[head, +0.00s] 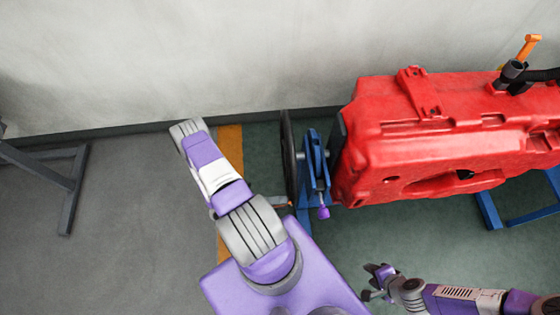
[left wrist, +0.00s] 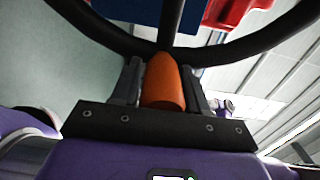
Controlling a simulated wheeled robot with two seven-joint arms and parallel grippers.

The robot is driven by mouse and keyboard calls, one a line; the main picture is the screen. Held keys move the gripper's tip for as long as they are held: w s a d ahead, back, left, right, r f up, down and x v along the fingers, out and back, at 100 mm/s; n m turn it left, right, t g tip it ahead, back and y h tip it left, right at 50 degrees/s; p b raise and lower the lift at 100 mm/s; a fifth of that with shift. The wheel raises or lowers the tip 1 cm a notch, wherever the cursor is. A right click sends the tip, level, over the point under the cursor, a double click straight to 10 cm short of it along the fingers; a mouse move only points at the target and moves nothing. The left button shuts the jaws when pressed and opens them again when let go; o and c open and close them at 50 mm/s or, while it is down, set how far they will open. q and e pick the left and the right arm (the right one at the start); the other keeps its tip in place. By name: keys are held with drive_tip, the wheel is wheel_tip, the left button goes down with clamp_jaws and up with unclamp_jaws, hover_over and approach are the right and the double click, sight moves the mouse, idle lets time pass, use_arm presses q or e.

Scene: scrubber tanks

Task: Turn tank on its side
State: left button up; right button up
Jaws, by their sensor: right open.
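The red tank (head: 400,140) hangs at the right in the head view, its long axis running left to right, with its right end out of frame. A blue stand (head: 314,165) bears its left end, and a black handwheel (head: 288,158), seen nearly edge-on, is on that stand. In the left wrist view my left gripper (left wrist: 165,78) has its fingers close on both sides of the wheel's orange handle (left wrist: 165,85), shut on it. In the head view my left arm mostly hides that hand. My right gripper (head: 375,282) is open and empty, below and apart from the tank.
A purple knob (head: 323,212) hangs on the blue stand. An orange lever (head: 530,46) and a black hose fitting (head: 512,74) top the tank. The wall (head: 200,60) stands close behind. A grey metal stand (head: 72,185) is at the far left; the floor between is clear.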

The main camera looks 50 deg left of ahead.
use_arm(q)
drive_tip(key=shift+o, duration=1.1)
drive_tip(key=shift+a, duration=0.1)
drive_tip(key=v, duration=0.7)
drive_tip(key=shift+s+a, duration=0.15)
drive_tip(key=shift+s, duration=0.05)
drive_tip(key=shift+s, duration=0.1)
